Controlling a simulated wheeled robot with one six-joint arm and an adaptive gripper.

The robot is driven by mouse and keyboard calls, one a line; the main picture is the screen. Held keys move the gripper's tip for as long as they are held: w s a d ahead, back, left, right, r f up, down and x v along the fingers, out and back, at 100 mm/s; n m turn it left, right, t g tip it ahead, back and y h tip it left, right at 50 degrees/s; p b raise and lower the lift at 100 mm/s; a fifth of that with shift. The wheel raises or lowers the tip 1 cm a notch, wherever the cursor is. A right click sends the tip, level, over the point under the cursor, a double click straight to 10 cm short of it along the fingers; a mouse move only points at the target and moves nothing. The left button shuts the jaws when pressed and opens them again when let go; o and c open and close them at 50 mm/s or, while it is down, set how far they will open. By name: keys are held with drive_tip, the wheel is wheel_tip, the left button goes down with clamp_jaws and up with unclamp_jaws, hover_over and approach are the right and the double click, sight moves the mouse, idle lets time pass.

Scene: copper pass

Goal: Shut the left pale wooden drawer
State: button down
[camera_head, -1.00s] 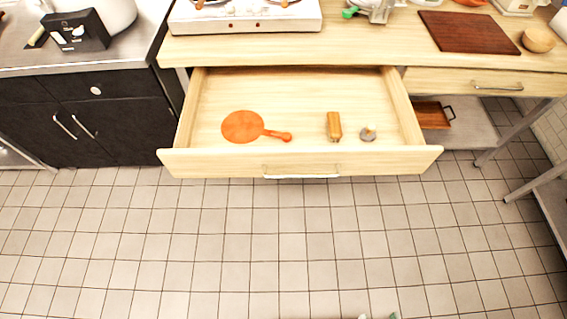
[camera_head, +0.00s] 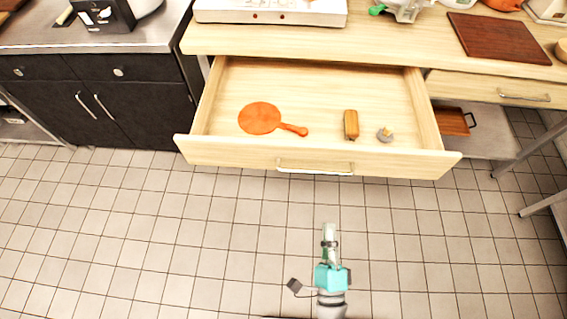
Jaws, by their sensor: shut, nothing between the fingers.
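The left pale wooden drawer (camera_head: 225,155) is pulled far out from under the pale wooden counter. Its front panel faces me and has a metal bar handle (camera_head: 315,170) in the middle. Inside lie an orange round paddle-shaped item (camera_head: 260,118), a small wooden block-like item (camera_head: 351,124) and a small grey item with a pale knob (camera_head: 385,135). My gripper (camera_head: 329,229) is shut and empty. It is in view over the tiled floor, below the handle in the picture and apart from the drawer front.
The right pale wooden drawer (camera_head: 480,88) is shut. A white stove (camera_head: 270,12) and a dark red board (camera_head: 498,37) stand on the counter. Dark cabinets (camera_head: 110,105) are at the left. Metal legs and a low shelf are at the right. The tiled floor (camera_head: 150,235) in front is clear.

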drive_tip(key=w+a+f+m+h, duration=0.1)
drive_tip(key=w+a+f+m, duration=0.3)
drive_tip(key=a+m, duration=0.45)
drive_tip(key=m+g, duration=0.3)
drive_tip(key=m, duration=0.3)
approach(259, 158)
drive_tip(key=w, duration=0.7)
drive_tip(key=shift+w+a+f, duration=0.1)
drive_tip(key=shift+w+f, duration=0.05)
